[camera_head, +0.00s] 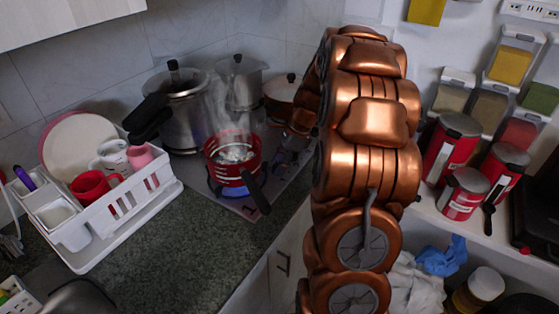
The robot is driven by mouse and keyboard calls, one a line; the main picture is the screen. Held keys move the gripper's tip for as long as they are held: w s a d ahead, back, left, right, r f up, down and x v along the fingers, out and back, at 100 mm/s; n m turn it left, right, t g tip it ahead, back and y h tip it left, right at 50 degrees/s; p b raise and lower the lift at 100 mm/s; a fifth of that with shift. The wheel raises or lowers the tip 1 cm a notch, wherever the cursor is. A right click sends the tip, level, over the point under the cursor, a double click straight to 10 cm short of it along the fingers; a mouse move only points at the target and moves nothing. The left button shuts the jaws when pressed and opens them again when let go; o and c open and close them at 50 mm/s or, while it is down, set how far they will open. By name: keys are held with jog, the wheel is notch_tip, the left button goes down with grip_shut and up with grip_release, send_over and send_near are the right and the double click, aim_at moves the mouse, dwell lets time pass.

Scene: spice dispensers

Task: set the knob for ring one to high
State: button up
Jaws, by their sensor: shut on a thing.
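The stove (236,205) is a grey hob set in the dark speckled counter at the middle. Blue flame shows under a steaming red pot (228,172) on its front ring. My gripper (286,156) is small and dark at the stove's right side, partly hidden behind my copper arm. It is low at the stove's edge and shut on what looks like a knob. The knob itself is too small and hidden to make out, so its setting and ring number cannot be read.
A pressure cooker (184,112), a steel pot (240,82) and a lidded pan (284,90) crowd the stove. A white dish rack (118,220) stands at left. Red canisters (452,145) and spice dispensers (510,65) are at right. Counter in front of the stove is clear.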

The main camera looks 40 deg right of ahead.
jog(key=o, duration=1.1)
jog(key=shift+o, duration=0.2)
jog(key=v, duration=1.2)
jog(key=shift+s, duration=0.15)
